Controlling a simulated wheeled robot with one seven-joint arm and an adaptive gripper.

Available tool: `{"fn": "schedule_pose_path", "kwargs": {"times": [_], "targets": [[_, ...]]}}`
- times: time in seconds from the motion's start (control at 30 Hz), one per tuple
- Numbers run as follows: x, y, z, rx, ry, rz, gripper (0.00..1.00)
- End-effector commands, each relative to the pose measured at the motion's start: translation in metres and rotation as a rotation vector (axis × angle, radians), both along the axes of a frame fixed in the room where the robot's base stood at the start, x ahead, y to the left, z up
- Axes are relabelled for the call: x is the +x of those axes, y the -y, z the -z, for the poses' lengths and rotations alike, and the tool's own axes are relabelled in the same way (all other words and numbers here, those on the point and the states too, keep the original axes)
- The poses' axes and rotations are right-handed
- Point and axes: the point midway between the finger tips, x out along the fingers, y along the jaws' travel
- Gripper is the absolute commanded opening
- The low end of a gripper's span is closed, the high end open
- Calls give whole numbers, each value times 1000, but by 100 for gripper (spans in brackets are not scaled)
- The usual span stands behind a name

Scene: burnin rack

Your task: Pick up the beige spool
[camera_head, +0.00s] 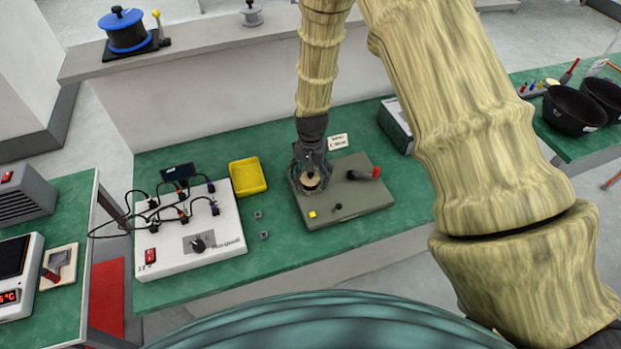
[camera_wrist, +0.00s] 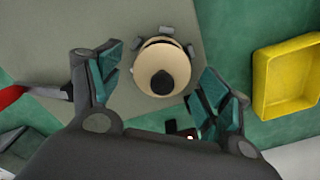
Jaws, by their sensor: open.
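The fingers are spread, with a gap to the spool on each side. In the head view my gripper (camera_head: 311,174) points down over the left part of the plate (camera_head: 350,207). The spool (camera_head: 311,182) shows just under the fingers, which partly hide it.
A red-handled lever (camera_head: 365,174) stands on the plate right of the spool. A yellow tray (camera_head: 248,177) lies to the left, beside a white box (camera_head: 190,245) with black cables. Small grey cubes (camera_head: 259,215) lie between. A small sign (camera_head: 338,141) stands behind. Green bench (camera_head: 280,262) is clear in front.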

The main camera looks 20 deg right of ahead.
Motion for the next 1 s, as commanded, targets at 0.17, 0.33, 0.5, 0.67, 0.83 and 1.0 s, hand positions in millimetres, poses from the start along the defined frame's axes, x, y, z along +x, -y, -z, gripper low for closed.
{"fn": "schedule_pose_path", "kwargs": {"times": [0.17, 0.33, 0.5, 0.67, 0.83, 1.0], "targets": [[0, 0, 9, 0, -1, 0, 77], [0, 0, 11, 0, 0, -1, 77], [0, 0, 11, 0, 0, -1, 70], [0, 0, 11, 0, 0, -1, 41], [0, 0, 11, 0, 0, -1, 28], [0, 0, 11, 0, 0, -1, 28]]}}
